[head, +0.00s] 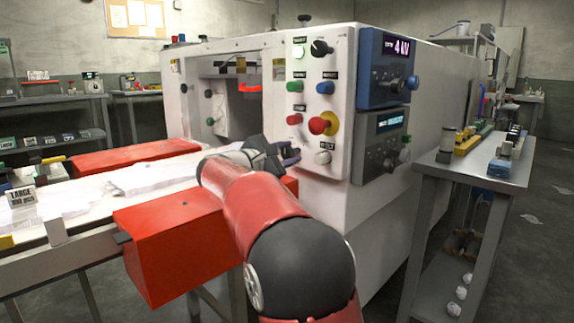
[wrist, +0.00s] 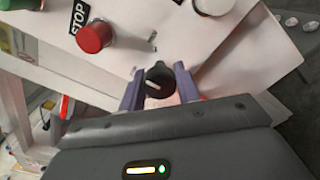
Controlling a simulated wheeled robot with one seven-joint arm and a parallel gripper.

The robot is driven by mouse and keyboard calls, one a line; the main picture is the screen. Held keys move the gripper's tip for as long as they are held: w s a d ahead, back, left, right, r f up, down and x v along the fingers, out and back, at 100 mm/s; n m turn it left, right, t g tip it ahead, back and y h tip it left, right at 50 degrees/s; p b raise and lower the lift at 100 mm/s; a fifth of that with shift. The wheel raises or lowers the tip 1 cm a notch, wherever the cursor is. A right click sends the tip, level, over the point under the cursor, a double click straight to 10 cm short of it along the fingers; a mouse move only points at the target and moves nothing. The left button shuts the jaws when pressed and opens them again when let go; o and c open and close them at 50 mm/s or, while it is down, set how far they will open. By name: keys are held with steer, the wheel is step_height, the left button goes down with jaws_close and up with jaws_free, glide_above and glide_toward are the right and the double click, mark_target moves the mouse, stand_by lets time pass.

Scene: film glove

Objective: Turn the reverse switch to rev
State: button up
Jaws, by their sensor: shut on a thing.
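The reverse switch is a small black rotary knob (wrist: 157,76) on the pale control panel, in the middle of the wrist view. A faint pale mark shows on it. My gripper (wrist: 158,85) has one purple finger on each side of the knob and is shut on it. The fingers cover part of its surroundings, and I cannot read any position lettering by it. In the head view my gripper (head: 288,156) is at the lower left of the machine's front panel (head: 337,100). The knob is hidden there behind the gripper.
A red STOP button (wrist: 95,37) and a white button (wrist: 213,3) are close to the knob. Above are a red-and-yellow emergency button (head: 322,123) and several coloured buttons. A red box-like cover (head: 165,250) lies beneath my arm. A grey side table (head: 455,170) stands right.

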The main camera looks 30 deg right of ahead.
steer(key=m+b, duration=0.2)
steer(key=m, duration=0.1)
steer(key=m+b, duration=0.1)
steer(key=shift+f+m+b, duration=0.25)
steer(key=shift+m+b, duration=0.05)
steer(key=shift+b, duration=0.1)
steer(key=m+b, duration=0.3)
steer(key=m, duration=0.1)
steer(key=shift+r, duration=0.15)
steer(key=shift+m, duration=0.3)
steer(key=o, duration=1)
steer(key=shift+c, duration=0.2)
steer(key=shift+r, duration=0.1)
steer(key=v, duration=0.8)
steer(key=shift+d, duration=0.1)
